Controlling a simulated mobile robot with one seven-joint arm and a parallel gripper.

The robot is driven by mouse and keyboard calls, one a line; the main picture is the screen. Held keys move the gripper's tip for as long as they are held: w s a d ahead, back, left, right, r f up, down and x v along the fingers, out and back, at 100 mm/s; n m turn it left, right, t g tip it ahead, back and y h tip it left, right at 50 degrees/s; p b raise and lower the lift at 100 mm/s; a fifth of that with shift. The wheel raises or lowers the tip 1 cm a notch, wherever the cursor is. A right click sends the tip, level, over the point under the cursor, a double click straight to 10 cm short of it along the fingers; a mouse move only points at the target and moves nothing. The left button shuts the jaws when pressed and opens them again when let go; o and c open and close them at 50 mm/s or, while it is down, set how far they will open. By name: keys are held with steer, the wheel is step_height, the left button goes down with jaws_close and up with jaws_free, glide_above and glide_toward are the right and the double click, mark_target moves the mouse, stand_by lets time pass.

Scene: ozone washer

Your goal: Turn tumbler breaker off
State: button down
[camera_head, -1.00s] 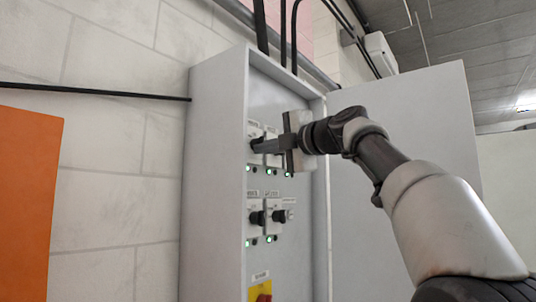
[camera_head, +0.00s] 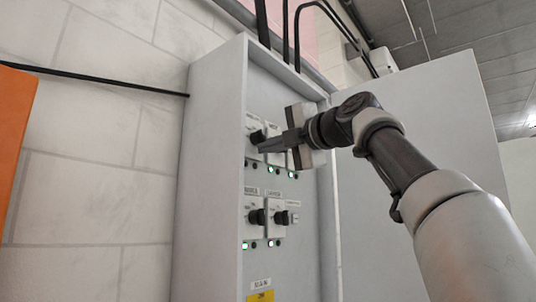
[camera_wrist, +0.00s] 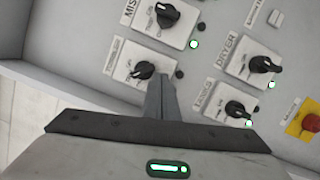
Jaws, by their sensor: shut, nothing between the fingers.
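The grey cabinet (camera_head: 212,180) holds white breaker plates with black rotary knobs. My gripper (camera_head: 263,147) is shut and empty, with its fingertips beside the upper-left breaker knob (camera_head: 257,136). In the wrist view the fingertips (camera_wrist: 163,82) lie close to that knob (camera_wrist: 145,70); I cannot tell whether they touch. The small lamp (camera_wrist: 180,74) by this knob is dark. The neighbouring breaker labelled DRYER (camera_wrist: 260,64) has a lit green lamp.
Other knobs (camera_wrist: 166,15) (camera_wrist: 236,108) close by have lit green lamps. A red button on a yellow plate (camera_wrist: 310,121) is at the right of the wrist view. The open cabinet door (camera_head: 420,150) stands right, behind my arm. An orange panel (camera_head: 14,130) is at far left.

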steer(key=shift+w+d, duration=0.2)
steer(key=shift+w, duration=0.05)
steer(key=shift+w+d+r, duration=0.1)
steer(key=shift+w+d, duration=0.2)
steer(key=shift+w, duration=0.1)
steer(key=shift+w+d, duration=0.1)
stand_by(1.4)
